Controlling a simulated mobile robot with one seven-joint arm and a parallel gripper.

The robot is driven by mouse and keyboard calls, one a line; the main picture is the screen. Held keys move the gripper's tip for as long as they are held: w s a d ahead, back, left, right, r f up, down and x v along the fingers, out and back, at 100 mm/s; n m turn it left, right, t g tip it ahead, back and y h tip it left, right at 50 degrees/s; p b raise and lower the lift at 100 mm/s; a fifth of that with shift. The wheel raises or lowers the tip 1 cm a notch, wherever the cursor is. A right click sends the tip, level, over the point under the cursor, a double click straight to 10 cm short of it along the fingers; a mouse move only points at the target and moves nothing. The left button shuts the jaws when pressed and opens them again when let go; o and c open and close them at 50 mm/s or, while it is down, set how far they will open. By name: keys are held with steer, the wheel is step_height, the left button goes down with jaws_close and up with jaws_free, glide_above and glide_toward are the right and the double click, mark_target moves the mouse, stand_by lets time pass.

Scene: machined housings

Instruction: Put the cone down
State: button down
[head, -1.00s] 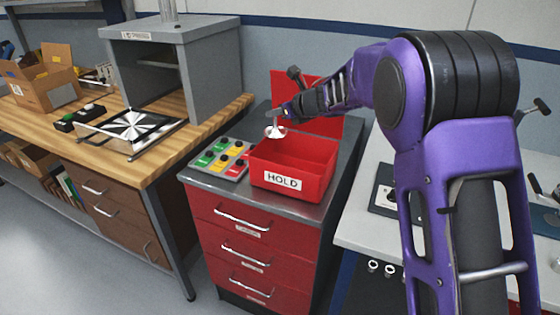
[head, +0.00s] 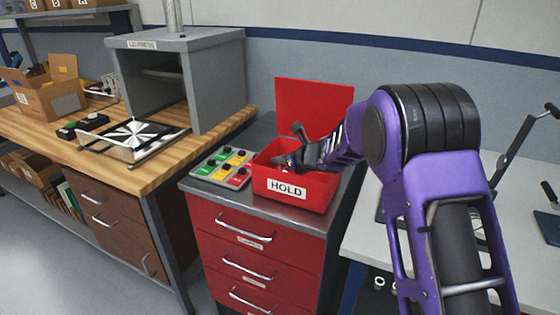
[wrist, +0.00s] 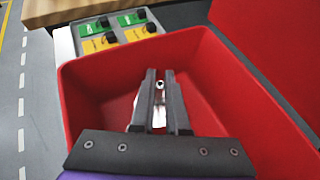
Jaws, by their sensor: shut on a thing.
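The cone (wrist: 159,118) shows as a small pale metallic piece with a narrow stem between my fingers in the wrist view. My gripper (wrist: 160,76) is shut on it, over the inside of the red HOLD bin (wrist: 85,78). In the head view my gripper (head: 281,161) reaches down into the mouth of this bin (head: 318,193), and the bin's front wall and the gripper hide most or all of the cone. I cannot tell whether the cone touches the bin floor.
A tray of green, yellow and red blocks (head: 222,167) stands left of the bin on the red drawer cabinet (head: 250,247). The bin's raised red lid (head: 312,105) is behind. A wooden bench (head: 90,148) with a grey cabinet (head: 176,80) is to the left.

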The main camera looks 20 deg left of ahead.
steer(key=c, duration=0.9)
jaws_free()
steer(key=v, duration=1.2)
steer(key=shift+r, duration=0.1)
